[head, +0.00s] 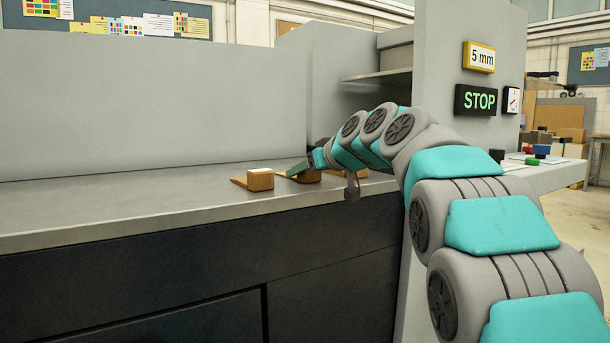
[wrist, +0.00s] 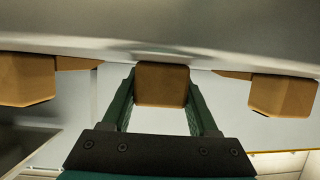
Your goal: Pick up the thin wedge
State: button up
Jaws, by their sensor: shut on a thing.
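Three brown wedges are on the grey counter in a row. The left wedge (head: 258,180) has a thick block end and a thin tail pointing left. The middle wedge (head: 309,177) is partly hidden by my gripper (head: 298,170). In the wrist view, the middle wedge (wrist: 162,86) sits between the two green fingers, which are shut on its block end. The other two wedges stand clear of the fingers, one at the left (wrist: 25,80) and one at the right (wrist: 283,96). The middle wedge looks at counter level; I cannot tell whether it touches.
The steel counter (head: 120,205) is bare to the left. A grey wall panel (head: 150,100) rises behind it. At the right, a machine panel carries a "5 mm" sign (head: 479,57) and a green-lit STOP sign (head: 480,100). A shelf (head: 378,74) juts out above my arm.

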jog(key=c, duration=0.4)
jog(key=shift+r, duration=0.1)
